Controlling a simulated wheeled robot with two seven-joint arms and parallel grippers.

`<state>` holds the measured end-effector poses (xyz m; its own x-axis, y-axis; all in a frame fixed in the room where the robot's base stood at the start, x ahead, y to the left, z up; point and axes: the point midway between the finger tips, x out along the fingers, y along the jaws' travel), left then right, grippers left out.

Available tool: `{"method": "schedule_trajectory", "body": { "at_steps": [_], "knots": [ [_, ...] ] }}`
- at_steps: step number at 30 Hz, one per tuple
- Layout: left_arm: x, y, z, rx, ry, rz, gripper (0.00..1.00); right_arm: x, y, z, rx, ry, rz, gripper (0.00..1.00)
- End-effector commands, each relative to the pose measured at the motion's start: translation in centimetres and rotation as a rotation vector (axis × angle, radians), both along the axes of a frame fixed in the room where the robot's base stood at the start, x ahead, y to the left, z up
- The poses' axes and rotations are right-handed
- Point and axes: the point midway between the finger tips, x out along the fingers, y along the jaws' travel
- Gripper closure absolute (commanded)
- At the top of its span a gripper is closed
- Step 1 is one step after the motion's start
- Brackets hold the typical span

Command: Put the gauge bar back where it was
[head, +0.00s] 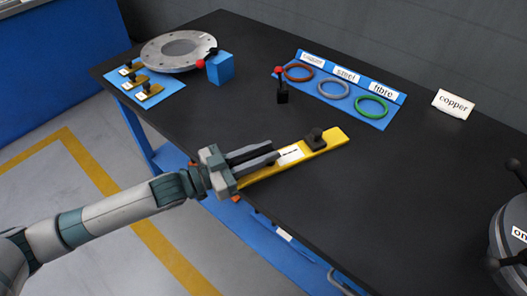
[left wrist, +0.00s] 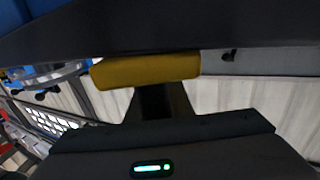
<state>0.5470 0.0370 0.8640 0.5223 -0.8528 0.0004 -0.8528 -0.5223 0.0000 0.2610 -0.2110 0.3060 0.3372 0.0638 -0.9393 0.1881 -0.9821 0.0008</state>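The yellow gauge bar (head: 328,143) lies slantwise at the table's front edge in the head view. It has a black knob (head: 315,138) near its far right end and a white label around its middle. My left gripper (head: 275,156) reaches in from the left, its fingers over or beside the bar's near part, short of the knob. Whether they touch or grip the bar is unclear. In the left wrist view a yellow end of the bar (left wrist: 145,71) shows close, below the dark table edge, with a dark gripper part against it. My right gripper is not in view.
A grey flanged ring (head: 165,62), a blue block (head: 220,68) and a blue board with small gauges (head: 150,90) stand at the back left. A blue tray holds three rings (head: 335,90). A copper sign (head: 453,104) stands right. The table's middle right is clear.

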Motion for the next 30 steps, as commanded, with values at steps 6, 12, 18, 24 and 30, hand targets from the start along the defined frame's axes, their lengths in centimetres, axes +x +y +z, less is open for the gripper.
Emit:
{"method": "schedule_trajectory", "body": {
  "at_steps": [6,12,18,24,30],
  "knots": [
    [0.0,0.0,0.0,0.0,0.001,0.0,0.62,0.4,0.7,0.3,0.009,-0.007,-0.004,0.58],
    [0.0,0.0,0.1,0.001,0.001,0.0,0.62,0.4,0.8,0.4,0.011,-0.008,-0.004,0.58],
    [-0.4,0.8,0.2,0.002,0.001,0.002,0.62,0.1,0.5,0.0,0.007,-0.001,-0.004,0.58],
    [-1.8,2.9,0.1,0.002,0.002,0.001,0.62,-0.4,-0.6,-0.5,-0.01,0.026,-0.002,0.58],
    [-3.6,6.0,0.0,0.004,0.003,0.002,0.62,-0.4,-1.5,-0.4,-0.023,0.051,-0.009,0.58]
  ]
}}
